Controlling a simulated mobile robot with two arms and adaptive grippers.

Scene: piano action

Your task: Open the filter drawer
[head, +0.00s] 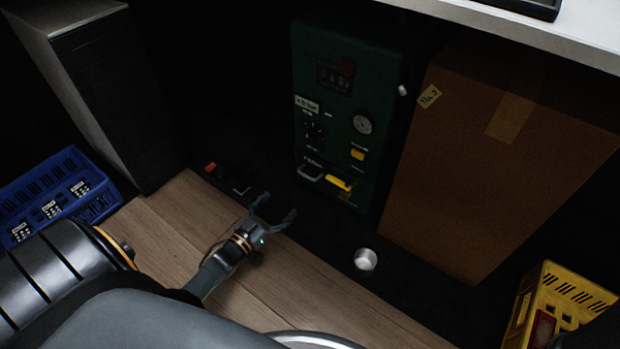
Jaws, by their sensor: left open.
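A dark green machine (345,120) stands at the back, in shadow. Low on its front are a grey loop handle (311,173) and a yellow piece (338,184); which of them belongs to the filter drawer I cannot tell for sure. I see no clear gap that would show a drawer pulled out. My left gripper (277,206) is open and empty, below and to the left of the machine's lower front. Its fingers point up towards the machine and appear apart from it. My right gripper is out of view.
A large brown box (480,190) stands right of the machine. A small white cup-like object (366,259) is in front. A blue crate (45,190) is at the left, a yellow crate (565,300) at the lower right. A white tabletop (560,25) overhangs at the top right.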

